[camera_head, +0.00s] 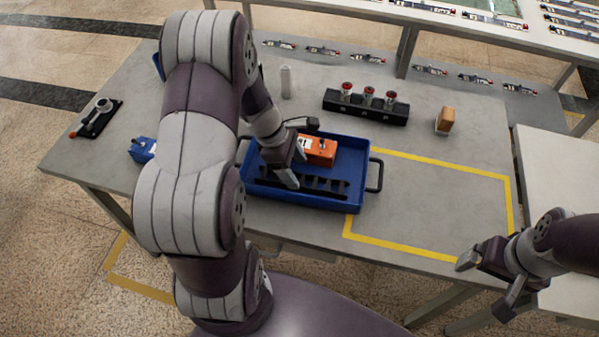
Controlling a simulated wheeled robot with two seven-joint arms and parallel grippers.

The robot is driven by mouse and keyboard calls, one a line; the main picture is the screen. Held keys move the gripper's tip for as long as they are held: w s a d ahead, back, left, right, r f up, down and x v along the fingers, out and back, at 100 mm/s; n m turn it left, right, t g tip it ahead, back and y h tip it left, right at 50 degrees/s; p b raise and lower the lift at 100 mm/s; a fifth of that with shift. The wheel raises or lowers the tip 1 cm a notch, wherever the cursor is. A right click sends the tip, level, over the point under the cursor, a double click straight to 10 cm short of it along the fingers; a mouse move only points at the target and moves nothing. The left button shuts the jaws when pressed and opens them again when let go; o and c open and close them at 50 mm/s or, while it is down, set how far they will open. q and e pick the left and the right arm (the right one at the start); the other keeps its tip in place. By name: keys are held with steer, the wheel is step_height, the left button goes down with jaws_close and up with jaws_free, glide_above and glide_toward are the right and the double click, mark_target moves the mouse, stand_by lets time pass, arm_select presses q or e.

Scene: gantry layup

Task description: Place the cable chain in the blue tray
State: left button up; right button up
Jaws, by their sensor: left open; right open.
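The blue tray (362,172) stands on the grey table, with black handles at its ends. A black segmented strip that looks like the cable chain (318,187) lies in the tray along its near side. An orange box (319,149) with a white label also sits in the tray, behind the strip. My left gripper (299,153) is open over the left part of the tray, close to the orange box and the strip; I cannot tell whether it touches either. My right gripper (484,286) is open and empty, off the table's near right edge.
A black block with red-topped parts (366,107), a white cylinder (286,82) and a brown block (445,120) stand behind the tray. A black tool (97,117) and a blue item (143,150) lie at left. The yellow-taped area (430,205) right of the tray is clear.

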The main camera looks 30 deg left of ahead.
arm_select(q)
step_height(320, 180, up, 8)
steer(key=s+a+m, duration=0.1)
steer(key=a, duration=0.1)
steer(key=s+d+r+m+y, duration=0.1)
steer(key=s+d+m+y, duration=0.3)
steer(key=m, duration=1.6)
steer(key=s+d, duration=0.3)
steer(key=d, duration=0.2)
steer(key=shift+s+r+p, duration=0.2)
steer(key=shift+p, duration=0.1)
steer(key=shift+s+d, duration=0.1)
steer(key=shift+d, duration=0.05)
